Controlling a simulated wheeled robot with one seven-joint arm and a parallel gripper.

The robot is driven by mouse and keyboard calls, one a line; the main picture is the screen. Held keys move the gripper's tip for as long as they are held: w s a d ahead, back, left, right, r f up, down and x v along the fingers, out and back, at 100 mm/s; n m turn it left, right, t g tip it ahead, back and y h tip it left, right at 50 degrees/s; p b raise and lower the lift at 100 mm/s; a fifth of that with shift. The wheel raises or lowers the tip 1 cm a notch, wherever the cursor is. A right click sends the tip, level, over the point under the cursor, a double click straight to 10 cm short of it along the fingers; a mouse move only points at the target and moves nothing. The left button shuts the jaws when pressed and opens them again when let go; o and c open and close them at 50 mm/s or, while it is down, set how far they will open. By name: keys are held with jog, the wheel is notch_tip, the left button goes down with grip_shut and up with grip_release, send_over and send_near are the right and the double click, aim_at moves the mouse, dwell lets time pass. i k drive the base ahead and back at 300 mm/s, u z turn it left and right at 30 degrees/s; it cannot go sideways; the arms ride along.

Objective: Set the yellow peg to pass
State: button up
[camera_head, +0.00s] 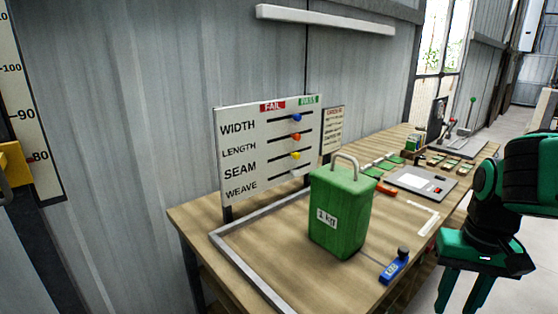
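A white board (240,185) stands upright at the table's back left, with rows WIDTH, LENGTH, SEAM and WEAVE. A red FAIL label (272,105) heads the left of the slots and a green PASS label (308,100) the right. The yellow peg (296,155) sits in the SEAM slot, between the slot's ends. A blue peg (297,117) and an orange-red peg (296,136) are above it; a pale peg (296,172) is below, partly hidden. My gripper (460,302) is at the lower right, fingers down, apart and empty, far from the board.
A green 1 kg weight (343,212) with a handle stands in front of the board's right side. A blue tool (394,266) and a grey metal frame (238,262) lie on the wooden table (195,222). A small sign (332,130) stands right of the board.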

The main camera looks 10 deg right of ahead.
aim_at(295, 155)
jog(key=u, duration=1.5)
jog(key=k, duration=0.8)
jog(key=z, duration=1.25)
jog(key=i, duration=1)
